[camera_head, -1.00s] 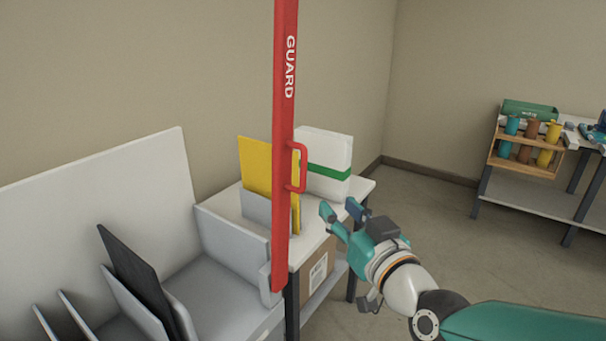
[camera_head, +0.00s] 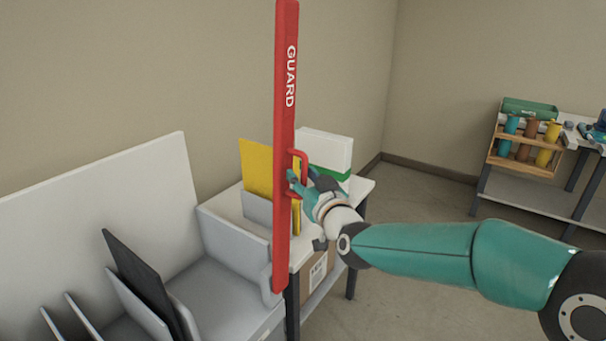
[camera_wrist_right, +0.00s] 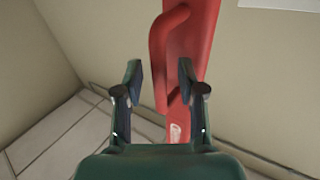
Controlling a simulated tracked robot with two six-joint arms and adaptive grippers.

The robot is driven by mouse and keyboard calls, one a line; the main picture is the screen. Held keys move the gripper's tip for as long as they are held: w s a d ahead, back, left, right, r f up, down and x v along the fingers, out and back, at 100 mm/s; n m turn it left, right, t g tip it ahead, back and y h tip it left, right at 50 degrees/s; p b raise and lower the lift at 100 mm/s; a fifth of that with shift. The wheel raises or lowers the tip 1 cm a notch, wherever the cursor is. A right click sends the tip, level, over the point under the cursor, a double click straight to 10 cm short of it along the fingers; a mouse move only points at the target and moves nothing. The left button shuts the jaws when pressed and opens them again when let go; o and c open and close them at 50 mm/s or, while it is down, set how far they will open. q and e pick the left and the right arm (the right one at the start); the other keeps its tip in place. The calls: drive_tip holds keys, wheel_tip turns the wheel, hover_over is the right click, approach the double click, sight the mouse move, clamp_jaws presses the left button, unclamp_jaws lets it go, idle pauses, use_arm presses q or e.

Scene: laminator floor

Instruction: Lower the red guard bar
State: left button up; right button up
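The red guard bar (camera_head: 285,130) stands upright, with "GUARD" in white on its face and its lower end at the grey machine. A red loop handle (camera_head: 304,160) is on its right side; it also shows in the right wrist view (camera_wrist_right: 158,60). My right gripper (camera_head: 298,184) is at the handle's lower part in the head view. In the right wrist view my right gripper (camera_wrist_right: 158,82) is open, with its two fingers apart and the handle in line with the gap between them. Contact cannot be told. My left gripper is not in view.
The grey machine (camera_head: 230,240) with a dark panel (camera_head: 135,268) in its slots is at left. A white table (camera_head: 360,190) behind the bar holds a yellow sheet (camera_head: 256,165) and a white-green pack (camera_head: 325,148). A shelf (camera_head: 535,190) stands far right.

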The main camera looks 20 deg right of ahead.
drive_tip(key=shift+w, duration=0.15)
drive_tip(key=shift+c, duration=0.2)
clamp_jaws()
drive_tip(key=shift+a+f, duration=0.1)
drive_tip(key=shift+a, duration=0.05)
